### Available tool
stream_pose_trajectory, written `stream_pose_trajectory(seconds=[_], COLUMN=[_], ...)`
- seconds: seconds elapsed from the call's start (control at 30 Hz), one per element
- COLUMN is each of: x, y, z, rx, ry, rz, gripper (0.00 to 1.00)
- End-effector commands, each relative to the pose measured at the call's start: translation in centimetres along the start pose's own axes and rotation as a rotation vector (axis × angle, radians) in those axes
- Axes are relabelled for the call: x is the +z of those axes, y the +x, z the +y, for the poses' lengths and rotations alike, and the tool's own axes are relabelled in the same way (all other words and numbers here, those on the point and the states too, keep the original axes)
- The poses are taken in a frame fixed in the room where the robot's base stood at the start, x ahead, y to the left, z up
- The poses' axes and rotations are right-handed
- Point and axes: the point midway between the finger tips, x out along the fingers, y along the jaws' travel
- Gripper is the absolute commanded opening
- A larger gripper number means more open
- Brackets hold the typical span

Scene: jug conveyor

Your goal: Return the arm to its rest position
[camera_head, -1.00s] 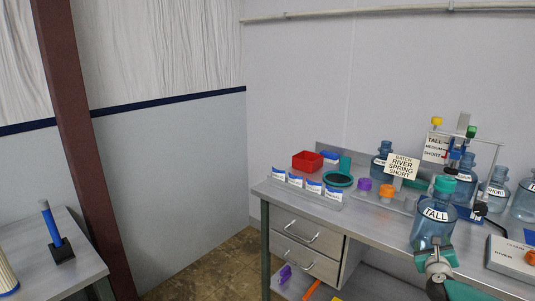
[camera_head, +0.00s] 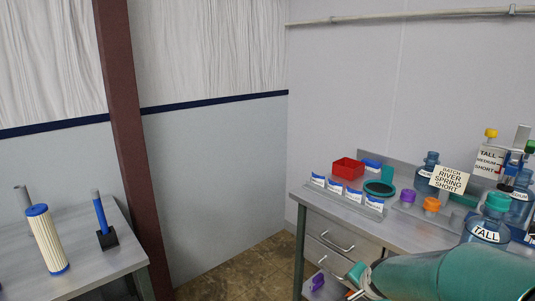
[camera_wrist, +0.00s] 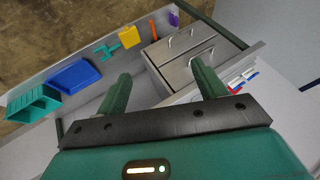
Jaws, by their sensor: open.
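My gripper (camera_wrist: 161,90) shows in the wrist view with its two green fingers spread wide apart and nothing between them. Beyond the fingers are the bench drawers (camera_wrist: 180,65) and a lower shelf. In the head view my teal arm stretches across the lower right, with its gripper (camera_head: 355,282) in front of the bench, low beside the drawers. The jug labelled TALL (camera_head: 486,232) stands on the bench behind my arm, its lower part hidden by the arm. It has a teal cap and stands apart from the gripper.
The right bench (camera_head: 330,207) carries a red bin (camera_head: 348,169), small labelled boxes, caps, a batch sign (camera_head: 449,181) and more jugs. A left bench (camera_head: 95,262) holds a white filter cartridge (camera_head: 48,240) and a blue-handled tool (camera_head: 102,220). A brown post (camera_head: 128,130) stands between them. Floor shows between the benches.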

Motion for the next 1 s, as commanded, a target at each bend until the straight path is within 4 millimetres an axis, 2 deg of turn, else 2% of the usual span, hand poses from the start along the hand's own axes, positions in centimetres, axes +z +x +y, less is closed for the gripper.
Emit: stream_pose_trajectory(seconds=[0.03, 0.3, 0.6, 0.7, 0.8, 1.0], x=[0.8, 4.6, 9.7, 11.4, 12.6, 13.3], y=[-1.8, -11.0, -20.8, -23.2, -24.7, -25.5], z=[-0.5, -0.7, 1.1, 2.2, 3.0, 3.7], rx=[0.022, 0.108, 0.086, 0.055, 0.027, 0.008], ry=[-0.076, -0.406, -0.695, -0.773, -0.828, -0.863], rz=[0.003, -0.018, -0.082, -0.113, -0.139, -0.16], gripper=[0.7, 0.7, 0.7, 0.7, 0.7, 0.7])
